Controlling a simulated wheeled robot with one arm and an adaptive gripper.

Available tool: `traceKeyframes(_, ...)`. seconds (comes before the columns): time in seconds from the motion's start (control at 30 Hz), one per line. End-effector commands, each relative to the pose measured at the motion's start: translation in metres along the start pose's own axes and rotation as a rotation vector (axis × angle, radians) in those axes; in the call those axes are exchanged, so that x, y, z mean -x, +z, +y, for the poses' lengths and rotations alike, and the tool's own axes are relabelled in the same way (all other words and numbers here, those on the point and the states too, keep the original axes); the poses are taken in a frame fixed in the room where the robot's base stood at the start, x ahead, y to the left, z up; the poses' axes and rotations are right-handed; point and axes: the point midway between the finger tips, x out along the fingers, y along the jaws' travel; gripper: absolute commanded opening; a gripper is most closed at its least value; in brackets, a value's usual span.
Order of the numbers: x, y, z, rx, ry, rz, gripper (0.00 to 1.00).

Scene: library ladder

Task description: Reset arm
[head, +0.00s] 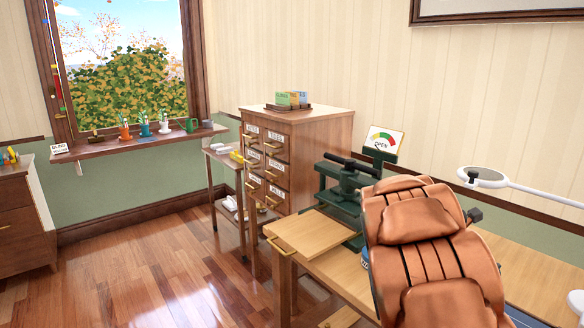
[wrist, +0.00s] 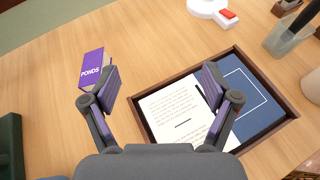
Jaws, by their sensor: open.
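In the wrist view, my gripper (wrist: 159,78) is open, with a wide empty gap between its two fingers. It hangs above a wooden table (wrist: 150,45). A small purple block or book labelled PONDS (wrist: 92,66) lies beside the left finger, and I see nothing held.
A dark-framed tray (wrist: 264,63) with a printed page (wrist: 180,117) and a blue cover (wrist: 252,92) lies below right. A cup (wrist: 286,42) stands at right. A green press (head: 345,185), drawer cabinet (head: 325,150) and white lamp (head: 484,178) surround my arm. The left floor is clear.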

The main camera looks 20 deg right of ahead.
Motion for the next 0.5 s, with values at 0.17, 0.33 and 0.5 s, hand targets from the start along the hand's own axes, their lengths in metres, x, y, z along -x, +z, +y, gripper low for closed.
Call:
traceKeyframes(0.17,0.017,-0.015,-0.013,-0.111,-0.025,0.037,0.87)
traceKeyframes(0.33,0.035,-0.033,-0.033,-0.252,-0.067,0.090,0.87)
traceKeyframes(0.5,0.061,-0.065,-0.062,-0.435,-0.138,0.168,0.87)
